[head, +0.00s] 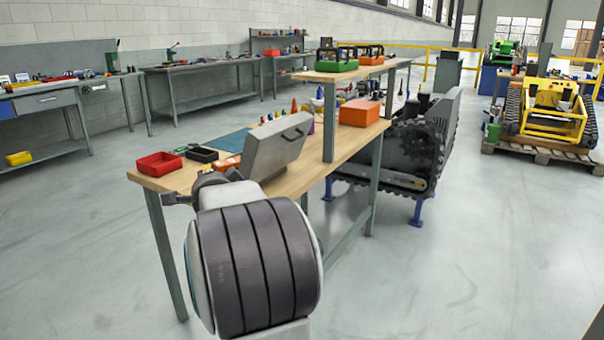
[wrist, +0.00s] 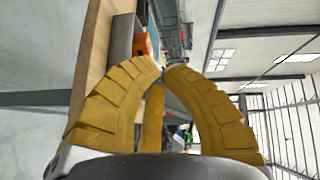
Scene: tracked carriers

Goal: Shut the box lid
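The box lid (head: 277,147) is a grey slab with a dark handle, tilted up above the near part of the wooden workbench in the head view. The box body is mostly or wholly hidden behind my arm, so I cannot see its opening. My gripper shows in the wrist view (wrist: 162,71) as yellow curved fingers whose tips come together with nothing visible between them. The wrist view shows the bench edge to the left of the fingers; I see no contact with the lid.
The workbench (head: 172,183) carries a red bin (head: 159,164), a black bin (head: 202,154), a blue mat (head: 222,142) and an orange box (head: 359,112). A raised shelf (head: 345,73) stands on it. A tracked carrier (head: 415,145) is behind.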

